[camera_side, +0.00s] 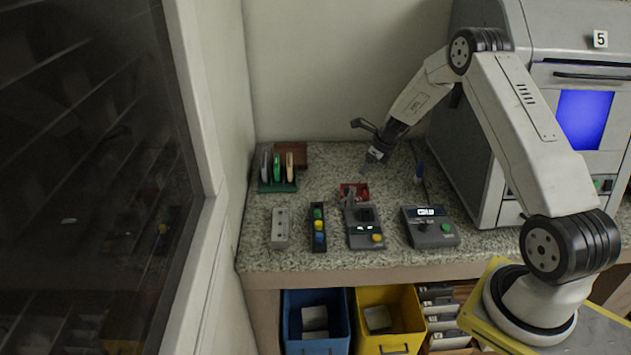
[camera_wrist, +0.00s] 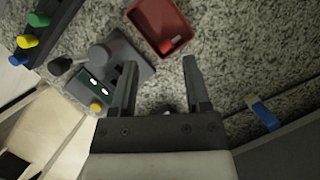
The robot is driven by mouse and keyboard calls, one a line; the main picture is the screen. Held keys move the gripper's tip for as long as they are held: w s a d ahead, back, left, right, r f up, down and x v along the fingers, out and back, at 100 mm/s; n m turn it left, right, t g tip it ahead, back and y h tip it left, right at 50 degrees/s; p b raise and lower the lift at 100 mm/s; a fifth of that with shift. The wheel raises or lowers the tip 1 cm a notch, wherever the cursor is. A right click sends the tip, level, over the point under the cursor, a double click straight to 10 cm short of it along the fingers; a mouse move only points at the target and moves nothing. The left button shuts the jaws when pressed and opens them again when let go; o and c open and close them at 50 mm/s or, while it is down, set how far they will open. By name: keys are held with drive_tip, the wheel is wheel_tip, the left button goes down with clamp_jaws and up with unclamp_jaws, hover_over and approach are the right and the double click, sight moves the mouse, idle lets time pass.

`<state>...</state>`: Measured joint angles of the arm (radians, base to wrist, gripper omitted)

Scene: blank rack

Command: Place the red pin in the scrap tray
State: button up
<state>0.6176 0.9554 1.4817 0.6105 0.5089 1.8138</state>
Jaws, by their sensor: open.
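A small red piece, which looks like the red pin (camera_wrist: 168,46), lies inside a shallow red tray (camera_wrist: 184,40), near one wall, in the wrist view. The tray (camera_side: 347,187) also stands on the speckled counter in the side view, partly behind a grey device; the pin is too small to make out there. My gripper (camera_wrist: 158,64) is open, with nothing between its fingers. In the side view my gripper (camera_side: 371,163) hangs above the counter, behind and slightly right of the tray. I take the red tray as the scrap tray, though no label shows.
A grey device with a lever (camera_side: 364,228) stands in front of the tray. Left of it are a rack of coloured pegs (camera_side: 318,229) and a grey block (camera_side: 280,228). A display box (camera_side: 430,227) is to the right. A green card holder (camera_side: 277,186) stands back left.

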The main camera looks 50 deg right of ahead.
drive_tip(key=shift+v, duration=1.65)
